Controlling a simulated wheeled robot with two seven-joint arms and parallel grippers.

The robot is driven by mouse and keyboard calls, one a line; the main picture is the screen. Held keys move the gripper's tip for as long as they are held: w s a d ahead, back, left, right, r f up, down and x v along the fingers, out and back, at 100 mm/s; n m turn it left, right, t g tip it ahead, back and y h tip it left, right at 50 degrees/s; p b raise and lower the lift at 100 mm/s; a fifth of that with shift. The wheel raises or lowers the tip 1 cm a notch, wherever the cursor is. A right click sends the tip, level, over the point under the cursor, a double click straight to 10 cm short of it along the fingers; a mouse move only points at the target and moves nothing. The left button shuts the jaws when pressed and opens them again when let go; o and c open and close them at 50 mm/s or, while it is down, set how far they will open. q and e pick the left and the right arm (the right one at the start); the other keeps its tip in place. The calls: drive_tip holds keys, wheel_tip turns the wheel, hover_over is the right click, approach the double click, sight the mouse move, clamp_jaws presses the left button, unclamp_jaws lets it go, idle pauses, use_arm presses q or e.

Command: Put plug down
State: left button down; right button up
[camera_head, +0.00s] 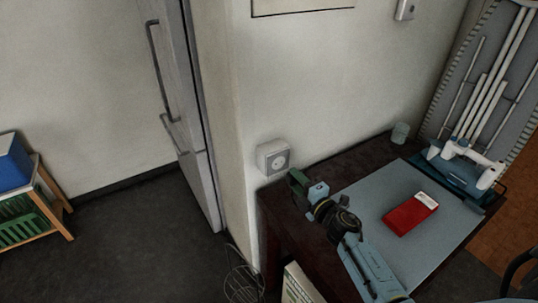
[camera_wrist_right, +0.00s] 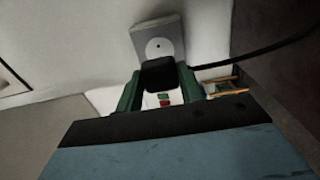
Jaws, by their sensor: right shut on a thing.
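In the right wrist view a black plug (camera_wrist_right: 158,76) sits between the green fingers of my right gripper (camera_wrist_right: 159,88), which is shut on it. A black cable runs from the plug to the right. Just beyond the plug is the grey-white wall socket (camera_wrist_right: 160,38); its face is bare. In the head view my right gripper (camera_head: 299,182) is over the table's left end, close to the wall socket (camera_head: 273,158). The plug cannot be made out in the head view. My left gripper is not in view.
A dark table (camera_head: 290,215) bears a grey-blue mat (camera_head: 375,185) with a red box (camera_head: 411,214) on it. A white and blue apparatus (camera_head: 465,165) stands at the right and a small jar (camera_head: 400,132) at the back. The mat's left part is clear around my right arm.

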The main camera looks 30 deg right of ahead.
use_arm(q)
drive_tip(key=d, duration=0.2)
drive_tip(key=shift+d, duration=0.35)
use_arm(e)
drive_tip(key=s+a+r, duration=0.4)
drive_tip(key=a+r, duration=0.3)
drive_tip(key=s+a+r+m+h, duration=0.1)
drive_tip(key=s+a+r, duration=0.4)
drive_tip(key=a+r, duration=0.2)
drive_tip(key=shift+s+a+h, duration=0.15)
drive_tip(key=shift+a+h, duration=0.05)
drive_tip(key=shift+h, duration=0.1)
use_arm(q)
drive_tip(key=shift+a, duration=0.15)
